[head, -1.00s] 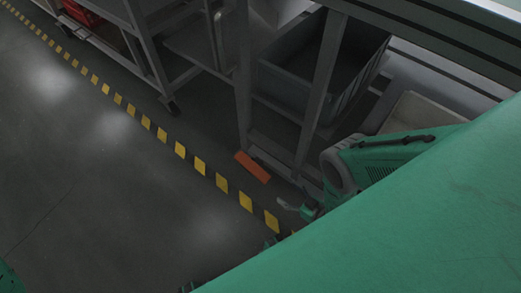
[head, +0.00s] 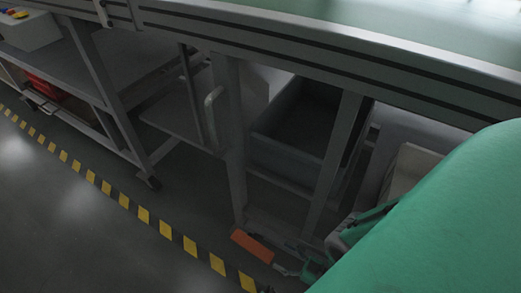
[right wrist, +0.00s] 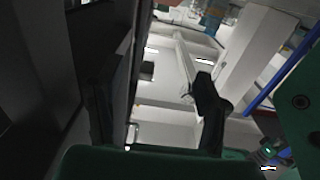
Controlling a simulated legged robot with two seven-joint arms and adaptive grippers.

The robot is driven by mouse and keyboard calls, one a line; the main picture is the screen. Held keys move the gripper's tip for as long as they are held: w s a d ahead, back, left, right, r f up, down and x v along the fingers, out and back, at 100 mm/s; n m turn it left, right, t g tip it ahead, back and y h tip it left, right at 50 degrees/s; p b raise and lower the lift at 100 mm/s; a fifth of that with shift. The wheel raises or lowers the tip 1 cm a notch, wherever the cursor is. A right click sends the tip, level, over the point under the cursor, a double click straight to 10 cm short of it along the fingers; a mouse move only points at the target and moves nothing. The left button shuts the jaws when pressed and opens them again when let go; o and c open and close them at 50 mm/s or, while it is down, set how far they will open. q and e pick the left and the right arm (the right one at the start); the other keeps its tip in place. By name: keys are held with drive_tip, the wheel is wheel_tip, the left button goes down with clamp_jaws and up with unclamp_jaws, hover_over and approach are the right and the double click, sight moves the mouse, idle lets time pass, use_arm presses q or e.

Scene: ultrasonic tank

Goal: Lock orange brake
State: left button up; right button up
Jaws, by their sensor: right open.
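The orange brake (head: 252,246) is a flat orange bar low at the foot of the grey frame, near the floor, in the head view. My right gripper (head: 287,270) is just right of and slightly below it in the picture, partly hidden by my green arm. A small gap seems to lie between them, but contact is hard to judge. In the right wrist view, a dark finger of my open right gripper (right wrist: 160,105) stands right of centre; the brake cannot be made out there. My left gripper is out of view.
A grey bin (head: 285,150) sits on a shelf inside the frame (head: 237,150). A long grey rail (head: 330,55) runs above it. A wheeled table (head: 85,75) stands at the left. Yellow-black floor tape (head: 142,214) borders open floor.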

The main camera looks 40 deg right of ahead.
drive_tip(key=b, duration=0.7)
approach(266, 255)
drive_tip(key=x, duration=0.3)
drive_tip(key=shift+w+f, duration=0.15)
drive_tip(key=shift+f, duration=0.05)
drive_tip(key=x, duration=0.6)
drive_tip(key=shift+r, duration=0.2)
drive_tip(key=shift+x, duration=0.85)
